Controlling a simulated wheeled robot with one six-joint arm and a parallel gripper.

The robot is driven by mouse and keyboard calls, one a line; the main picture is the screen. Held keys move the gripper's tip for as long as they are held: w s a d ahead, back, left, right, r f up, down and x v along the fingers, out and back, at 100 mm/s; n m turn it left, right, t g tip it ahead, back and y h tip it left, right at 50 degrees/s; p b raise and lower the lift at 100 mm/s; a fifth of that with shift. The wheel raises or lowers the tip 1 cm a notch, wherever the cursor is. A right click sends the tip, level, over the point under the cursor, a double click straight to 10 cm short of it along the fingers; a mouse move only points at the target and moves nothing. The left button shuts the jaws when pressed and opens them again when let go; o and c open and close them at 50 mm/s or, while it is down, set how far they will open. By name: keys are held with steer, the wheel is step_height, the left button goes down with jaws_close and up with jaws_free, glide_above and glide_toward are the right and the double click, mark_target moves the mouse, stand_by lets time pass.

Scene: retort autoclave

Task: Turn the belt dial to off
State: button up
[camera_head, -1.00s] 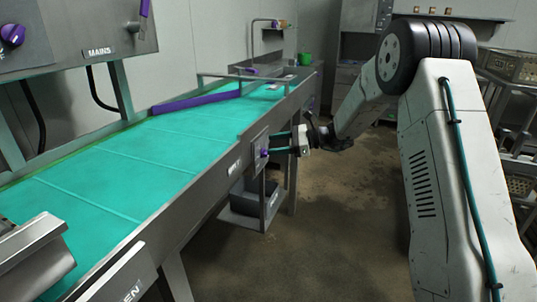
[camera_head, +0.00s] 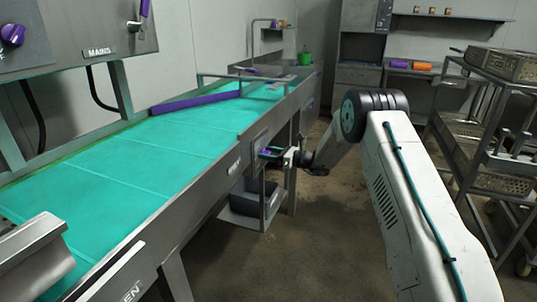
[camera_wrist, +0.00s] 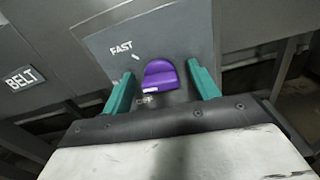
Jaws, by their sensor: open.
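The belt dial (camera_wrist: 160,75) is a purple knob on a grey plate (camera_wrist: 190,35) marked FAST above it; a lower label beside the knob is partly covered, and its text is hard to read. A white mark shows on the knob's lower left edge. My gripper (camera_wrist: 162,85) is open, with one teal finger on each side of the dial and a visible gap on both sides. In the head view my gripper (camera_head: 271,152) is at the plate on the conveyor's side, and the dial is mostly hidden by the fingers.
The conveyor's teal belt (camera_head: 120,170) runs along the left, with a purple bar (camera_head: 195,101) across it. A BELT label (camera_wrist: 20,78) is left of the plate. A panel marked MAINS (camera_head: 100,50) stands upper left. A wire rack cart (camera_head: 480,150) stands right; the floor between is clear.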

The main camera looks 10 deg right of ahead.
steer(key=shift+w+a, duration=0.15)
steer(key=shift+a, duration=0.05)
steer(key=c, duration=1)
steer(key=shift+n, duration=0.4)
steer(key=n, duration=0.4)
steer(key=shift+n, duration=0.3)
steer(key=shift+f+n, duration=0.1)
steer(key=shift+n, duration=2.1)
steer(key=shift+s, duration=0.2)
steer(key=o, duration=1)
steer(key=shift+a, duration=0.1)
